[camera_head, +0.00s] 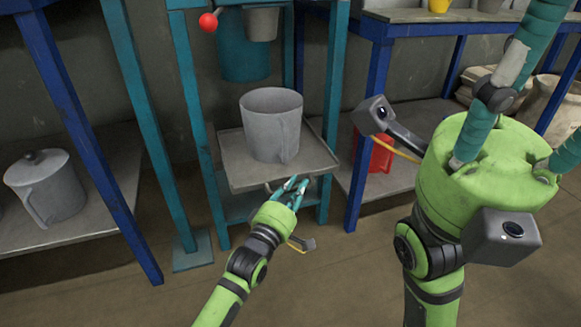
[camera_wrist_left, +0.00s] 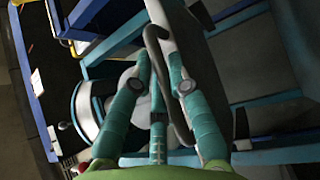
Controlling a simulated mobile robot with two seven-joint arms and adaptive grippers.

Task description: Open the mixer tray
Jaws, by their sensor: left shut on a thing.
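The mixer tray (camera_head: 235,165) is a grey metal plate in the teal mixer frame (camera_head: 185,120), with a grey jug (camera_head: 270,125) upright on it. My left gripper (camera_head: 291,187) is at the tray's front edge, below the jug, shut on the tray handle. In the left wrist view the dark curved handle (camera_wrist_left: 152,42) runs between the teal fingers (camera_wrist_left: 163,75), and the pale tray edge lies beside it. The fingers partly hide the handle. My right gripper (camera_head: 500,120) is large at the upper right, away from the tray; its fingertips are out of frame.
A red ball knob (camera_head: 208,22) and hanging teal and grey vessels are above the tray. A lidded grey pot (camera_head: 45,187) stands on the left shelf. A red bucket (camera_head: 374,152) is behind the right blue post (camera_head: 368,120). The floor in front is clear.

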